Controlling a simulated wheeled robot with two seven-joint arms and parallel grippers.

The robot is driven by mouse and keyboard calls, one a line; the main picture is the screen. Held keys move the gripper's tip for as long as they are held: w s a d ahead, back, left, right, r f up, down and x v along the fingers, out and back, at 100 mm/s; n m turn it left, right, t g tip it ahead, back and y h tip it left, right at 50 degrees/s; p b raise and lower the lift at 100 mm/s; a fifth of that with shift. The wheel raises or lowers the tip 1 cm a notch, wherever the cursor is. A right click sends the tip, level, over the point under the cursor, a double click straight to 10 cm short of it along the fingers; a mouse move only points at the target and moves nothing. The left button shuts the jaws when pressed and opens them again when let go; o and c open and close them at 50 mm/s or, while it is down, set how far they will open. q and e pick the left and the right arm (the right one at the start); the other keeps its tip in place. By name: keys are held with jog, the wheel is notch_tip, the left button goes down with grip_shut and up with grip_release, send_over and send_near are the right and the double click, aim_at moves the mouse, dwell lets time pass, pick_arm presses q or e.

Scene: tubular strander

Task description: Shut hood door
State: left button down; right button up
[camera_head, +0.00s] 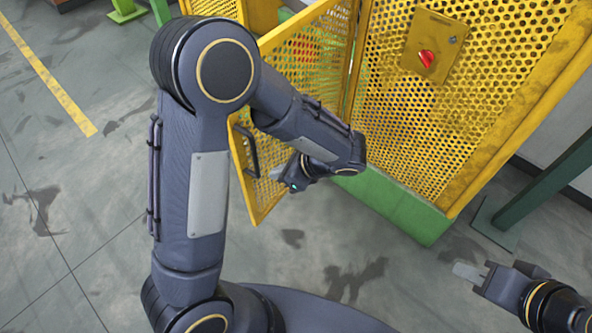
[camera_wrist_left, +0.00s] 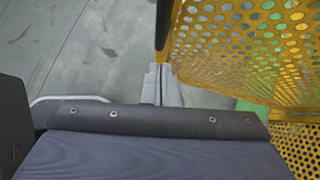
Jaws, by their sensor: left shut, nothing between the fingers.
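The hood door (camera_head: 263,200) is a yellow perforated panel with a black handle (camera_head: 250,152). It stands swung out at an angle from the yellow guard, and my left arm covers part of it. My left gripper (camera_head: 277,173) is beside the door's perforated face, shut and empty. In the left wrist view its fingers (camera_wrist_left: 160,85) are together just below the door's edge, with the door panel (camera_wrist_left: 235,50) to the right; I cannot tell whether they touch it. My right gripper (camera_head: 470,273) is at the lower right, away from the door; its finger gap is not clear.
The yellow perforated guard (camera_head: 392,125) carries a red switch (camera_head: 427,59) and stands on a green base (camera_head: 395,205). A green post (camera_head: 540,190) stands at the right. The grey floor (camera_head: 75,185) left of the door is clear, with a yellow line (camera_head: 48,80).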

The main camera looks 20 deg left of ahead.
pick_arm(q)
jog(key=shift+a, duration=1.2)
